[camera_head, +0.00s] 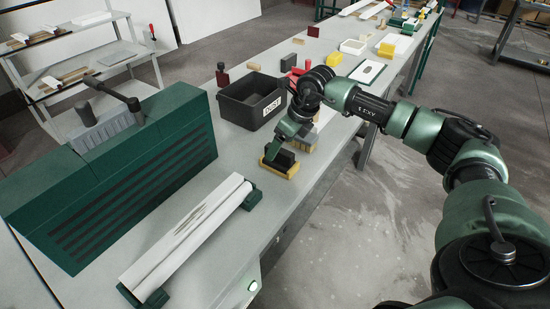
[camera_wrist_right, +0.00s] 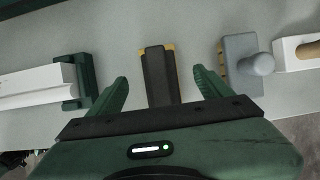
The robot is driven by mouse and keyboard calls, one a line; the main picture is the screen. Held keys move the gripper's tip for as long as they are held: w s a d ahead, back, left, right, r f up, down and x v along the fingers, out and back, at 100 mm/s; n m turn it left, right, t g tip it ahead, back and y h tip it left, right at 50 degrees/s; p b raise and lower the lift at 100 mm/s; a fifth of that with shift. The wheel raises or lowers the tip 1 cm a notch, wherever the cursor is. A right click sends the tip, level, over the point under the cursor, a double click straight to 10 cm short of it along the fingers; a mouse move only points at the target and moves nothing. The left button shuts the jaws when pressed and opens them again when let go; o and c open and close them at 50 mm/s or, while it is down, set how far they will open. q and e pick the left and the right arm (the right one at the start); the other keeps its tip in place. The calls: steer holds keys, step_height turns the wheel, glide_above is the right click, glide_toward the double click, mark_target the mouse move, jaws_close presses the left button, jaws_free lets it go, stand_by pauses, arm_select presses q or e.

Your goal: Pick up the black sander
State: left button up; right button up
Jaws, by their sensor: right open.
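The black sander (camera_head: 280,166) has a dark body on a yellow base and rests on the grey bench, near its right edge. It also shows in the right wrist view (camera_wrist_right: 157,75), between my two green fingers. My right gripper (camera_wrist_right: 160,78) is open, with one finger on each side of the sander and a visible gap on both sides. In the head view my right gripper (camera_head: 283,143) is just over the sander and hides part of it. My left gripper is not in view.
A grey tool with a round knob (camera_wrist_right: 240,65) stands close to the right of the sander in the wrist view. A white board (camera_head: 185,240) lies on green supports (camera_head: 253,198). A black bin (camera_head: 252,100) and a green slotted box (camera_head: 120,185) stand nearby.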

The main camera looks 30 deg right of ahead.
mark_target(279, 159)
steer(key=p+x, duration=0.1)
steer(key=x, duration=0.1)
steer(key=shift+s+a+f+p, duration=0.15)
steer(key=shift+f+p, duration=0.2)
steer(key=shift+f, duration=0.05)
steer(key=x, duration=0.2)
steer(key=shift+f, duration=0.3)
steer(key=shift+w+f, duration=0.3)
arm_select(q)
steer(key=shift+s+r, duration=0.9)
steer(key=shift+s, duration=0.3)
arm_select(e)
steer(key=shift+f, duration=0.25)
steer(key=c, duration=1.7)
